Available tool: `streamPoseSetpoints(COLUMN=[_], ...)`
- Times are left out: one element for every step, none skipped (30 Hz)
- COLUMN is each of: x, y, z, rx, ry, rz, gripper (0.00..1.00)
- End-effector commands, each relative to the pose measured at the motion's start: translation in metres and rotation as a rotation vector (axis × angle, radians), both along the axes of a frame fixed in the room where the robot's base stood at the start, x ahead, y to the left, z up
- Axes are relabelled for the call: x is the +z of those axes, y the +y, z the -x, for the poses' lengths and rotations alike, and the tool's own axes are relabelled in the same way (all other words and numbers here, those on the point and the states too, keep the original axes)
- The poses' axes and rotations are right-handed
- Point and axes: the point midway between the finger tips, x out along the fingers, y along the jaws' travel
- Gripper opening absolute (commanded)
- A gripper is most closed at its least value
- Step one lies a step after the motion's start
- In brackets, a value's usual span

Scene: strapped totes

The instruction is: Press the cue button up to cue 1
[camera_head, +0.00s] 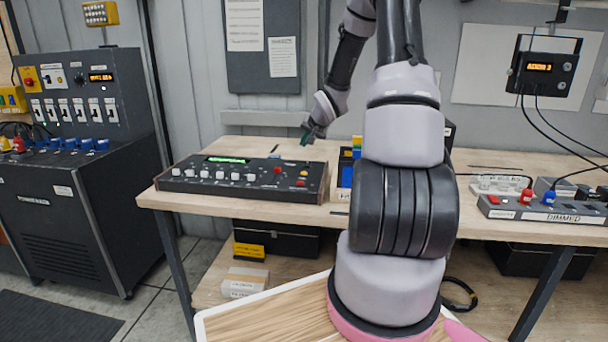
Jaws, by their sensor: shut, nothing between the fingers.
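The control desk (243,179) is a black console at the left of the wooden table. It has a lit green display (228,160), a row of white buttons (220,175), and a few red and yellow knobs or buttons (302,174) at its right end. Which one is the cue button I cannot tell, and the display's text is too small to read. My gripper (309,137) is shut and empty. It points down in the air above or just behind the desk's right end, apart from it as far as I can see.
Blue and yellow blocks (347,165) stand right of the desk, partly hidden by my arm. A dimmer strip (545,209) with red and blue plugs lies at the table's right. A dark rack cabinet (85,190) stands at the left. The table front (200,202) is narrow.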

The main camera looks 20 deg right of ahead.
Motion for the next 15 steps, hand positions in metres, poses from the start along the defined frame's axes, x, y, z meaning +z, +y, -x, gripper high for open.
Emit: streamPoseSetpoints(x=[-0.005, -0.008, -0.013, -0.017, -0.021, -0.026, -0.031, -0.036, -0.041, -0.046, -0.05, -0.055, -0.059, -0.063, -0.067], y=[0.001, 0.001, 0.001, 0.001, 0.001, 0.001, 0.001, 0.001, 0.001, 0.001, 0.001, 0.001, 0.001, 0.0, 0.0], z=[0.0, 0.0, 0.0, 0.0, 0.0, 0.0, 0.001, 0.0, 0.0, 0.0, 0.0, 0.001, 0.001, 0.001, 0.001], rx=[0.0, 0.0, 0.001, 0.002, 0.002, 0.002, 0.002, 0.002, 0.001, 0.001, 0.002, 0.001, 0.001, 0.001, -0.001], ry=[0.003, 0.003, 0.004, 0.004, 0.004, 0.004, 0.005, 0.005, 0.004, 0.004, 0.004, 0.004, 0.004, 0.004, 0.004], rz=[-0.002, -0.002, -0.002, -0.002, -0.002, 0.0, -0.001, -0.001, -0.001, -0.001, -0.001, -0.001, 0.0, 0.0, -0.002], gripper=[0.0, 0.0, 0.0, 0.0, 0.0, 0.0, 0.0, 0.0, 0.0, 0.0, 0.0, 0.0, 0.0, 0.0, 0.0])
